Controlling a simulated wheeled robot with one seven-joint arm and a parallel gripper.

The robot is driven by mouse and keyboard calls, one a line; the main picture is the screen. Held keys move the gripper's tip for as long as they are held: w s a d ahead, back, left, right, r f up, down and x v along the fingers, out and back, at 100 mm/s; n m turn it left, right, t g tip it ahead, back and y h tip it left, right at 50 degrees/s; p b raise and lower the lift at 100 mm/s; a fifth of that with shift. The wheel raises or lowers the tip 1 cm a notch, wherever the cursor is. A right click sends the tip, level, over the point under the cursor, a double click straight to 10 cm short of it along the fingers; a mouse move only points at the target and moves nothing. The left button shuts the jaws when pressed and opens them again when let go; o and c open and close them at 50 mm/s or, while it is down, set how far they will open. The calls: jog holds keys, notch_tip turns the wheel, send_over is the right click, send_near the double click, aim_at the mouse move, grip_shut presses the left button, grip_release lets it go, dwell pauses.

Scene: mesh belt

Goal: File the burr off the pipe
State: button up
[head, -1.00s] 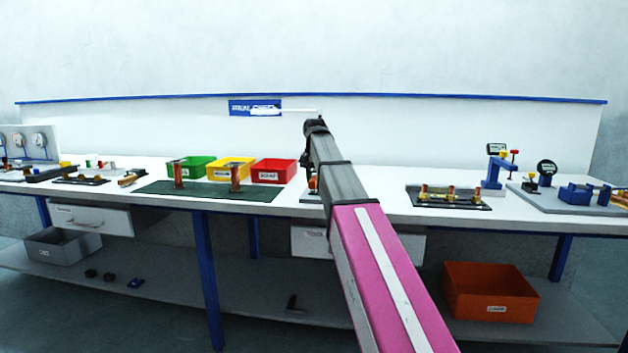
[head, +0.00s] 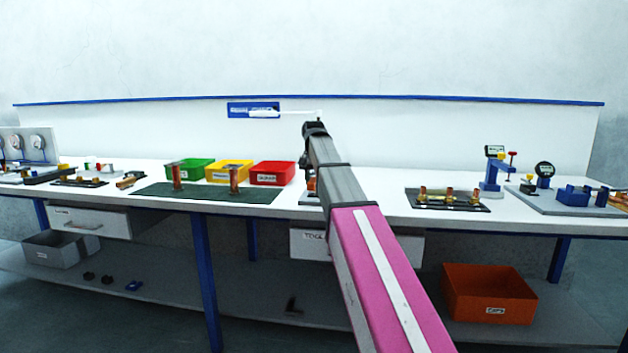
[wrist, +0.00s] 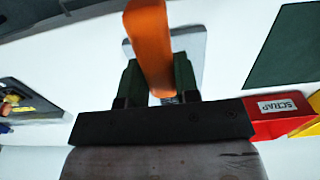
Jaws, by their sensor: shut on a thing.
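My gripper (wrist: 160,82) is shut on an orange piece (wrist: 150,40), which looks like a tool handle; its far end is not clear. The wrist view shows it over a pale grey plate (wrist: 190,45) on the bench. In the head view my arm hides most of that plate, and the gripper's fingers cannot be made out. A thin white piece (head: 290,113) shows beside the arm's end; I cannot tell what it is. Copper pipes (head: 177,176) and (head: 234,178) stand upright on a dark green mat (head: 205,194), left of my arm. No burr can be made out.
Green (head: 184,170), yellow (head: 222,174) and red (head: 266,175) bins stand behind the mat; the red one reads SCRAP in the wrist view. A black tray (head: 478,206) with copper fittings and gauge stands (head: 492,178) are at right. An orange crate (head: 488,295) sits below.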

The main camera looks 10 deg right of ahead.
aim_at(312, 181)
jog(key=shift+s+a, duration=0.3)
jog(key=shift+s, duration=0.6)
jog(key=shift+s+a, duration=0.25)
jog(key=shift+s, duration=0.6)
jog(key=shift+w+d, duration=0.25)
jog(key=shift+w, duration=0.6)
jog(key=shift+w+d, duration=0.3)
jog(key=shift+w, duration=0.55)
jog(key=shift+w+d, duration=0.25)
jog(key=shift+w, duration=0.6)
jog(key=shift+s+a, duration=0.3)
jog(key=shift+s, duration=0.6)
jog(key=shift+s, duration=0.15)
